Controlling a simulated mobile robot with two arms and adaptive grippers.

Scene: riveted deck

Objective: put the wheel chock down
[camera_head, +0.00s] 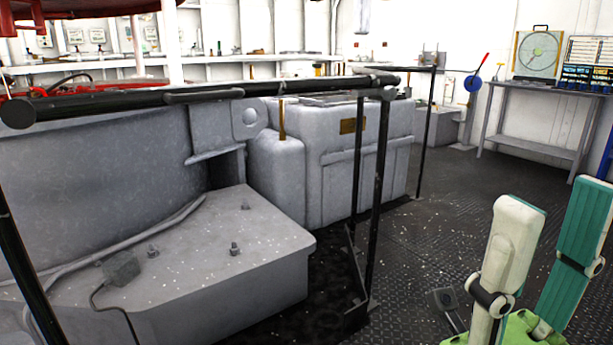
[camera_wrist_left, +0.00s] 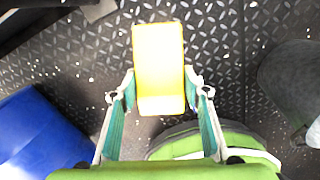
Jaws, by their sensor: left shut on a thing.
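The wheel chock (camera_wrist_left: 158,55) is a bright yellow block in the left wrist view. My left gripper (camera_wrist_left: 159,85) is shut on it, with one finger against each side of its near part. The chock is over the dark diamond-plate deck (camera_wrist_left: 225,50); I cannot tell how high above it, or whether it touches. Neither the chock nor my left gripper shows in the head view. My right gripper (camera_head: 557,197) is at the lower right of the head view. Its white and teal fingers are apart, with nothing seen between them.
A blue object (camera_wrist_left: 40,130) is at the left of the left wrist view. In the head view, a black railing (camera_head: 210,95) fronts grey machinery (camera_head: 350,165) at the left. A workbench (camera_head: 540,95) stands at the back right. Deck (camera_head: 430,235) between them looks clear.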

